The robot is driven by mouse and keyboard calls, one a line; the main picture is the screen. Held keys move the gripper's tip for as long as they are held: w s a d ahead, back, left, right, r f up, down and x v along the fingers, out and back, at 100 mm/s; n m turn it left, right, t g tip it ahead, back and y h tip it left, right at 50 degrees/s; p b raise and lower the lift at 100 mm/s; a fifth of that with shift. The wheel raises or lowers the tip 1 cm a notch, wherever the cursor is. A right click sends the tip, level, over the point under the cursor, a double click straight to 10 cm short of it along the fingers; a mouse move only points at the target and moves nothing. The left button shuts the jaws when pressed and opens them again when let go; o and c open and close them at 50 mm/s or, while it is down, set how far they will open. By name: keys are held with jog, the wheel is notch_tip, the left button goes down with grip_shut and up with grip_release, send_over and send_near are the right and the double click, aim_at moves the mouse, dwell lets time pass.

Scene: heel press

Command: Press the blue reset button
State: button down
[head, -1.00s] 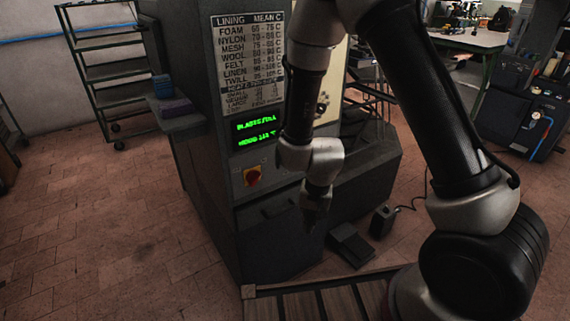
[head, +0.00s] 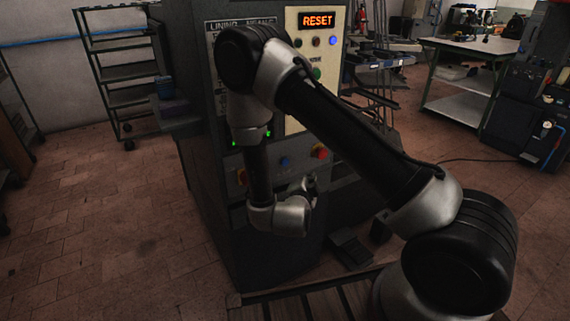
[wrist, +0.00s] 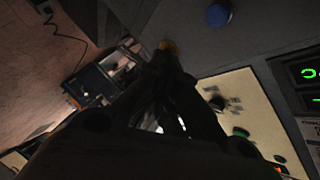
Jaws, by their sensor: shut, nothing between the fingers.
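A round blue button (head: 284,161) sits on the dark lower front of the grey machine (head: 262,215). It also shows in the wrist view (wrist: 218,15) at the top, clear of the fingers. My gripper (head: 311,182) is in front of the machine, a little below and right of this button, partly hidden behind my wrist. In the wrist view my gripper (wrist: 167,52) is dark, closed and empty. Its tips overlap a small yellow part on the panel; contact cannot be told. An orange RESET sign (head: 318,20) is lit on the cream panel, above a small blue light or button (head: 332,41).
A red knob (head: 320,152) on yellow is right of the blue button. A red switch (head: 242,177) is to its left. A black pedal (head: 349,249) is on the floor. A shelf rack (head: 118,72) stands left; a green-framed table (head: 462,75) stands right.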

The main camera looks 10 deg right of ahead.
aim_at(285, 162)
jog(key=w+a, duration=0.2)
jog(key=w, duration=0.6)
jog(key=shift+w+a, duration=0.2)
jog(key=shift+a, duration=0.15)
jog(key=shift+w, duration=0.15)
dwell(1.4)
jog(key=shift+w+a, duration=0.15)
jog(key=shift+w, duration=0.1)
jog(key=shift+w+a, duration=0.15)
jog(key=shift+w, duration=0.3)
dwell(0.7)
jog(key=shift+s, duration=0.1)
jog(key=shift+s+d, duration=0.3)
jog(key=shift+s, duration=0.45)
jog(key=shift+s, duration=0.1)
